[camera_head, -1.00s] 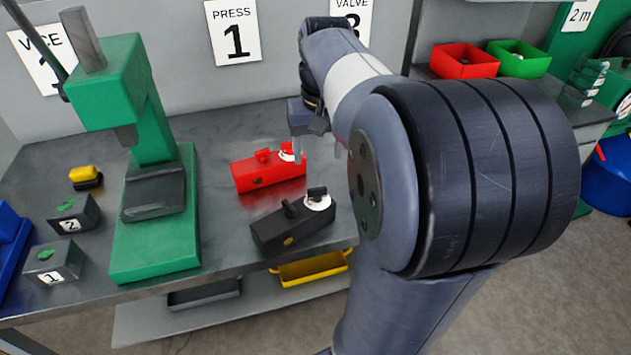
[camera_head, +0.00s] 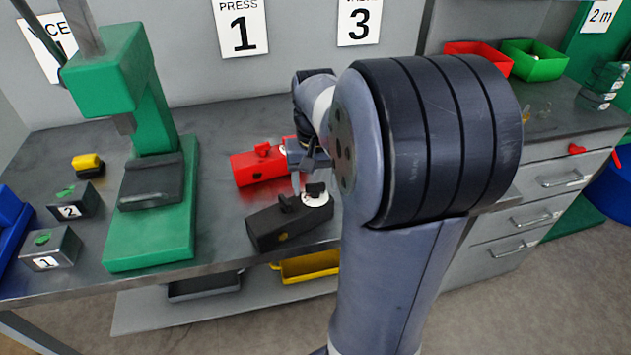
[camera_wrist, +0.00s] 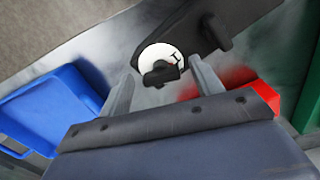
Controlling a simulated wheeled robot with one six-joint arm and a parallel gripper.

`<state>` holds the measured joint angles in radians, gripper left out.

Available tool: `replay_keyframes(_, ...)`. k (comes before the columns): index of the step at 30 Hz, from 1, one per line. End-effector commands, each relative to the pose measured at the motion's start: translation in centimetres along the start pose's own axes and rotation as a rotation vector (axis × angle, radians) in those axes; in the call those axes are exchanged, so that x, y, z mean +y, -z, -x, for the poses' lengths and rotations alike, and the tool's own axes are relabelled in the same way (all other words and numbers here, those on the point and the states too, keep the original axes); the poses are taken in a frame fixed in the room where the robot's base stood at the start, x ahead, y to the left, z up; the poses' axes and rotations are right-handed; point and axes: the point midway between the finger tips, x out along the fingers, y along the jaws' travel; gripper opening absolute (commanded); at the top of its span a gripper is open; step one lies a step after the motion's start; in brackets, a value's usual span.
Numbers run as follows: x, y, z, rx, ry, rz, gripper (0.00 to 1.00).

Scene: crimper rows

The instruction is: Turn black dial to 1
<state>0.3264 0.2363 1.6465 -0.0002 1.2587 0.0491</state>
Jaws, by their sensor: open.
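The black crimper (camera_head: 275,229) lies on the bench in front of the red crimper (camera_head: 257,167). Its white dial plate with a black knob (camera_head: 317,190) is at its right end. In the wrist view the white plate (camera_wrist: 155,58) and its black knob (camera_wrist: 161,74) show between and beyond my fingertips, with a mark on the plate I cannot read surely. My gripper (camera_head: 311,178) is open and empty, just above and behind the black dial, apart from it. In the wrist view my gripper (camera_wrist: 160,80) shows both fingers spread. The red crimper's dial is mostly hidden by my gripper.
A green press (camera_head: 150,200) stands left of the crimpers. Blocks numbered 1 (camera_head: 50,248) and 2 (camera_head: 73,203) sit at the far left, near a yellow-and-black piece (camera_head: 88,165). A yellow bin (camera_head: 309,266) is on the shelf below. Red and green bins stand at the back right.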

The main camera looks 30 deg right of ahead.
Motion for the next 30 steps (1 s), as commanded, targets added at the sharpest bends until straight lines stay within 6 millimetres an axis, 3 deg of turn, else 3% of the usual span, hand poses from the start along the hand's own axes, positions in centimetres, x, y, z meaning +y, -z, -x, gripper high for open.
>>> replay_keyframes(8, 0.0, 0.0, -0.16, 0.0, 0.0, 0.0, 0.62)
replay_keyframes(24, 0.0, 0.0, -0.13, 0.0, 0.0, 0.0, 0.18)
replay_keyframes(30, 0.03, 0.01, 0.0, -0.001, 0.0, 0.053, 0.17)
